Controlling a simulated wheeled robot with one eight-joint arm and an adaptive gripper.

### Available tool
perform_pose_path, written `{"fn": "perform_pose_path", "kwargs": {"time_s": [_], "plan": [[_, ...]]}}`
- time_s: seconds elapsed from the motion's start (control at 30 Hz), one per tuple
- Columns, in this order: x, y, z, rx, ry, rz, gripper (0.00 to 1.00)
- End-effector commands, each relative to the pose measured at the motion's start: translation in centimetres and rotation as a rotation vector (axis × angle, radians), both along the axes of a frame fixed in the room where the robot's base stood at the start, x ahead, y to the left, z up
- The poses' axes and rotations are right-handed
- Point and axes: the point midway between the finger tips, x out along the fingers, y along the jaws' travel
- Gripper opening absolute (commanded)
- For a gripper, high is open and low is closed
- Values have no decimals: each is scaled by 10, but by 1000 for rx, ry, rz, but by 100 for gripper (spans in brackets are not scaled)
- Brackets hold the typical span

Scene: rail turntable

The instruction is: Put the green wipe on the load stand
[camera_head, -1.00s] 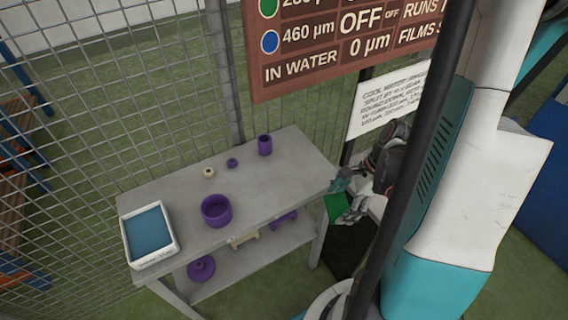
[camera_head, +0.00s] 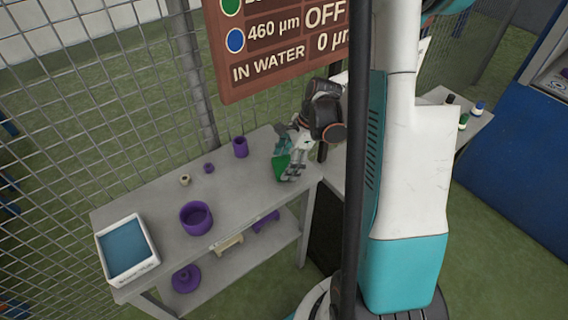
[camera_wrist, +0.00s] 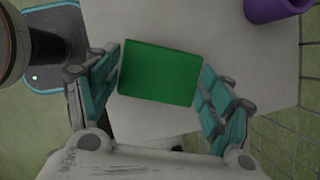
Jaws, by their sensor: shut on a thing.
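The green wipe (camera_head: 282,168) is a flat green piece held in my gripper (camera_head: 289,160), over the right end of a grey two-level table (camera_head: 245,192). In the wrist view the wipe (camera_wrist: 160,72) spans between the two teal fingers of my gripper (camera_wrist: 160,78), which are shut on it at its left and right edges. The grey tabletop shows below it; I cannot tell how high the wipe is above it. No label marks the load stand, so I cannot tell which surface it is.
On the table are a purple cup (camera_head: 240,147), a small purple piece (camera_head: 208,168), a cream ring (camera_head: 184,180), a purple bowl (camera_head: 196,218) and a white-rimmed blue tray (camera_head: 148,263). Purple parts lie on the lower shelf. A wire fence (camera_head: 60,130) and sign (camera_head: 270,80) stand behind.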

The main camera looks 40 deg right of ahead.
Motion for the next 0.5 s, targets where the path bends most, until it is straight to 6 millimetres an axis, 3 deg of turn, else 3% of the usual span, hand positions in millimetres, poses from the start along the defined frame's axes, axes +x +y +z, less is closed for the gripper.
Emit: {"fn": "perform_pose_path", "kwargs": {"time_s": [0.07,0.17,0.5], "plan": [[15,1,-2,0,0,2,55],[11,1,-17,0,0,0,55],[11,1,-18,0,1,0,55]]}}
